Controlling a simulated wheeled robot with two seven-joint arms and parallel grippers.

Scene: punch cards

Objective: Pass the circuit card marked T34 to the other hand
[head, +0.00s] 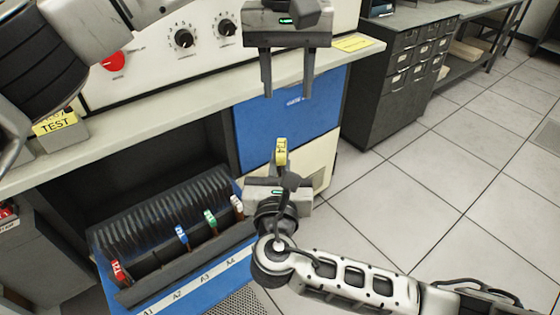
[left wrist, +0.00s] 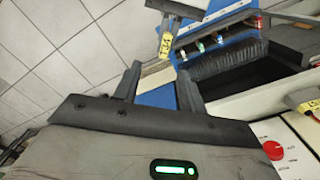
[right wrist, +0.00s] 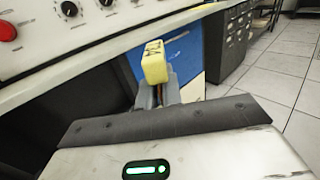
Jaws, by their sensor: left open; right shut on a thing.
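The circuit card with a yellow handle (head: 281,152) is held upright in my right gripper (head: 279,178), in front of the blue cabinet panel. Its yellow end also shows in the right wrist view (right wrist: 154,62), between the fingers, and in the left wrist view (left wrist: 165,46). The lettering on it is small; it looks like T34 in the left wrist view. My left gripper (head: 287,92) is above it, pointing down, with its fingers apart and nothing between them. The card is below the left fingertips and apart from them.
A blue card rack (head: 240,279) at the lower left holds cards with red, blue, green and white ends. A white counter (head: 130,142) with a knob panel runs above it. A yellow TEST label (head: 55,122) stands at left. Grey drawers (head: 385,100) stand at right; the tiled floor is clear.

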